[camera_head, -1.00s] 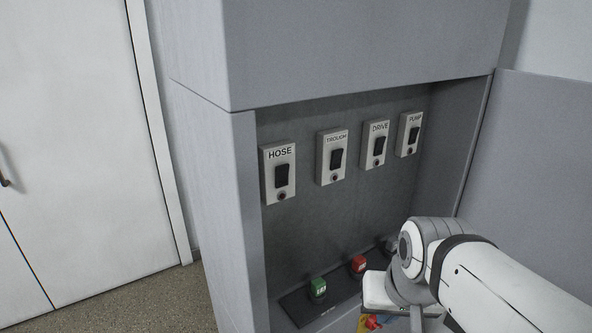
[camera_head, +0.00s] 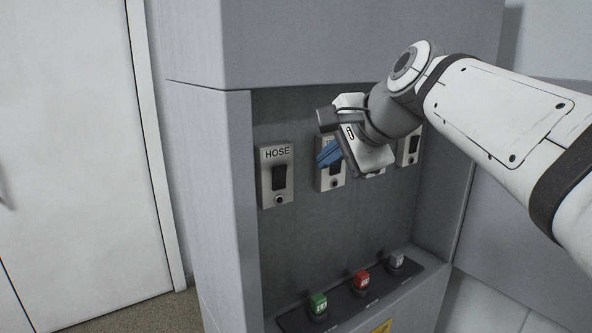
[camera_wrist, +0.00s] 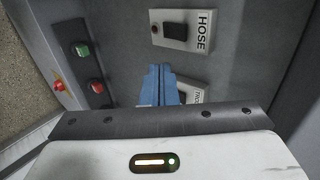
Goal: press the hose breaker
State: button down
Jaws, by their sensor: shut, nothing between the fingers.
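The hose breaker (camera_head: 277,176) is a light grey box labelled HOSE with a black rocker switch and a round dark spot below it. It is the leftmost breaker on the back wall of the grey cabinet recess. It also shows at the top of the wrist view (camera_wrist: 186,28), turned sideways. My gripper (camera_head: 326,154) has blue fingers, closed together and empty. In the head view it is to the right of the hose breaker, in front of the trough breaker (camera_head: 329,184), which it partly covers. In the wrist view the fingers (camera_wrist: 158,72) stand apart from the hose breaker.
The drive breaker is hidden behind my arm. The pump breaker (camera_head: 409,148) is partly covered. Green (camera_head: 318,305), red (camera_head: 361,282) and grey (camera_head: 396,261) buttons sit on a ledge below. The cabinet's left wall (camera_head: 238,200) stands close to the hose breaker.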

aim_at(282, 177)
jog(key=shift+w+a+r+p+x, duration=0.15)
jog(key=shift+w+r+p+x, duration=0.15)
jog(key=shift+x, duration=1.8)
jog(key=shift+w+a+r+p+x, duration=0.25)
jog(key=shift+r+x, duration=0.2)
jog(key=shift+x, duration=1.7)
jog(key=shift+w+a+r+p+x, duration=0.1)
jog(key=shift+w+r+p+x, duration=0.2)
jog(key=shift+x, duration=1.8)
